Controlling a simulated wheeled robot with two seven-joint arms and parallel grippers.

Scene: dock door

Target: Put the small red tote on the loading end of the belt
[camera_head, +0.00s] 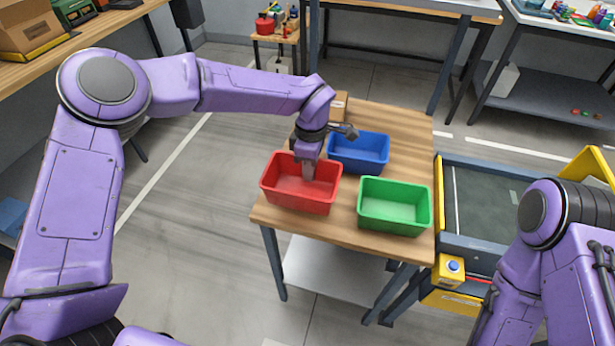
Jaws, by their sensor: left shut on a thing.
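The small red tote (296,197) is an open, empty-looking bin at the left front of the wooden table. My left gripper (308,170) reaches down from behind it and is shut on its far wall. The tote looks level; I cannot tell whether it rests on the tabletop or hangs just above it. The belt (482,200), a dark surface in a yellow and blue-grey frame, lies right of the table. My right arm covers part of the belt's right side. My right gripper is out of view.
A blue tote (360,148) stands behind and right of the red one, and a green tote (394,208) to its right, towards the belt. The wooden table (405,122) has bare top at the back right. A yellow box with a blue button (453,266) sits at the belt's near corner.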

